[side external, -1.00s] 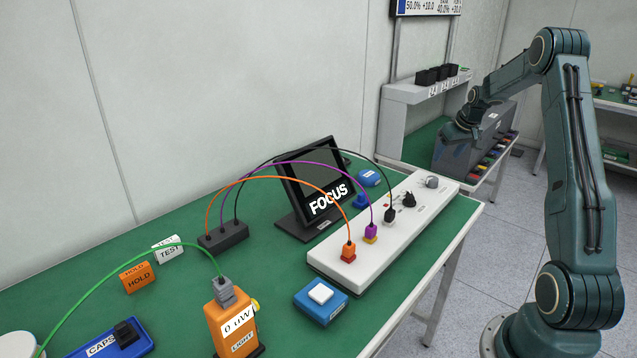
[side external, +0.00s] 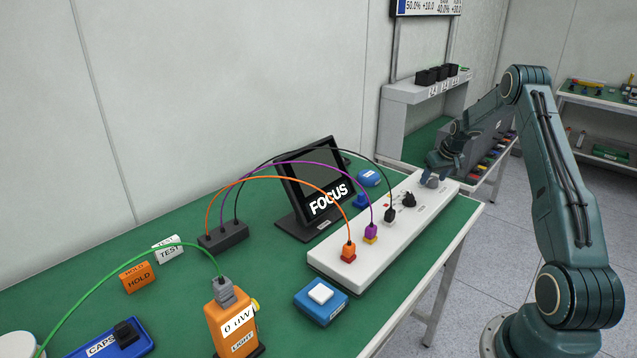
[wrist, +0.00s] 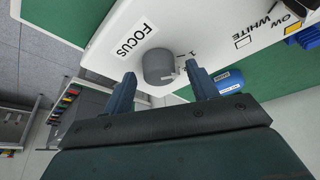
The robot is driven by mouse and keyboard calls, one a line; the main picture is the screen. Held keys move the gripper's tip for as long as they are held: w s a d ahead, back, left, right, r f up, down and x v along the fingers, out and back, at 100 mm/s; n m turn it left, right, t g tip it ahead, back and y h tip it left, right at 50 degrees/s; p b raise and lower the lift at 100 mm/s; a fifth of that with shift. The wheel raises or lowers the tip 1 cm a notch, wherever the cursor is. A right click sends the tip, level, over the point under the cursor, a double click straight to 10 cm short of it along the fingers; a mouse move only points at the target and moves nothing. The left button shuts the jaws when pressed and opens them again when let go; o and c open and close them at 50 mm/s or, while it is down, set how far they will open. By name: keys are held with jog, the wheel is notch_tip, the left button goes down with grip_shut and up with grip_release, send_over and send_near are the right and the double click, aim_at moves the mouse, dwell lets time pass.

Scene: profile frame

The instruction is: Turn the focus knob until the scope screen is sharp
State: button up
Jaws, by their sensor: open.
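The grey focus knob (wrist: 159,67) stands on the white panel beside the printed word FOCUS (wrist: 133,38) in the wrist view.
Orange, purple and black cables arch from a dark block (side external: 223,237) to plugs on the panel. A blue button box (side external: 320,302) and an orange light meter (side external: 233,328) stand nearer the camera. A dark case (side external: 487,143) stands behind my gripper.

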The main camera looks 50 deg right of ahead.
jog(key=c, duration=1)
jog(key=shift+w+m, duration=0.1)
jog(key=shift+m, duration=0.2)
jog(key=m+g+h, duration=0.1)
jog(key=m, duration=0.3)
jog(key=shift+w+a, duration=0.1)
jog(key=shift+m+g+h, duration=0.5)
jog(key=shift+m+g, duration=0.1)
jog(key=shift+m, duration=1)
jog(key=o, duration=1)
